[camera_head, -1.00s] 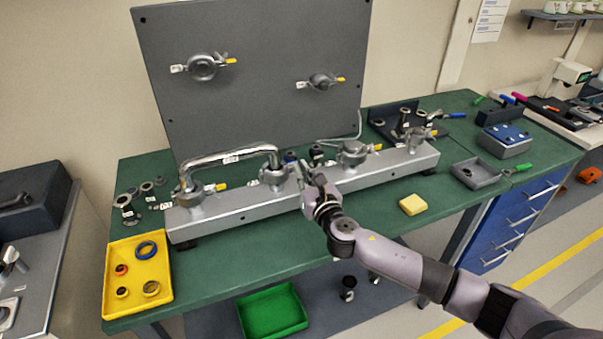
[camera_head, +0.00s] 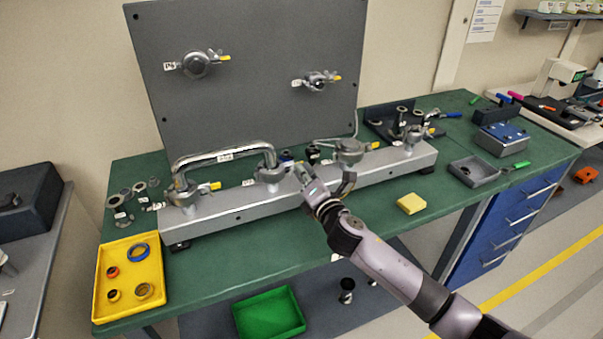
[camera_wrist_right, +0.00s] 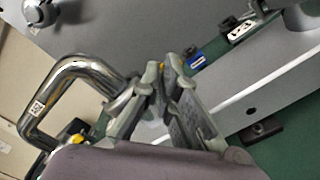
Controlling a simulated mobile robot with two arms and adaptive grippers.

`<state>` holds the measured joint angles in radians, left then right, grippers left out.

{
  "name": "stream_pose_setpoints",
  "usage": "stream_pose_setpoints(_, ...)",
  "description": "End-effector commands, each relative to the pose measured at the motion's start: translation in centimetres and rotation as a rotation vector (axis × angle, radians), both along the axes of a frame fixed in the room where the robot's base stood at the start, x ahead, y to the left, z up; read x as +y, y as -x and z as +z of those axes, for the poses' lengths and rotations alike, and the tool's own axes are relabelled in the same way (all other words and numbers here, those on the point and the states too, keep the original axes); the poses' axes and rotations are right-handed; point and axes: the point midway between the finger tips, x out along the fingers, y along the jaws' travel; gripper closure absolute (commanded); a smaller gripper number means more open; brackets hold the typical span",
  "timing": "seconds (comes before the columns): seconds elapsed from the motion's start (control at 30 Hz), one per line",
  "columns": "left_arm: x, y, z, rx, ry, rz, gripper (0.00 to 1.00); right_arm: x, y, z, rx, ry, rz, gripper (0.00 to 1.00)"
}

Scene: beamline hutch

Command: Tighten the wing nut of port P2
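The P2 port clamp (camera_head: 269,175) is a silver fitting on the grey manifold bar (camera_head: 236,212), at the right end of the bent chrome pipe (camera_head: 224,153). In the right wrist view, the pipe (camera_wrist_right: 62,80) runs down to silver clamp parts (camera_wrist_right: 150,131) behind my fingers. My right gripper (camera_head: 302,172) is just right of this clamp. In the wrist view, its fingers (camera_wrist_right: 164,68) stand a little apart, with no held thing clearly visible. The wing nut cannot be made out; the fingers hide part of the clamp. My left gripper is not in view.
Another clamped port (camera_head: 347,152) is close to the right of my gripper. A grey upright panel (camera_head: 255,95) stands behind. A yellow tray (camera_head: 128,302) is at front left, a yellow sponge (camera_head: 411,203) at right. The green bench front is mostly clear.

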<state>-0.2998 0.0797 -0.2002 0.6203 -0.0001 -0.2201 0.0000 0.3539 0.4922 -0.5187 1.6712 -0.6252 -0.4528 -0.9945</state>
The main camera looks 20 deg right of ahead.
Motion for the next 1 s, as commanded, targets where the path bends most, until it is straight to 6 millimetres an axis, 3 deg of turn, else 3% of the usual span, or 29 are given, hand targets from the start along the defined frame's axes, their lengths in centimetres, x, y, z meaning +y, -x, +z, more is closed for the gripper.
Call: stream_pose_setpoints(1.0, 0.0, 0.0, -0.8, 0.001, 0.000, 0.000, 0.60, -0.2, 0.0, -1.8, 0.085, -0.947, -0.002, 1.00)
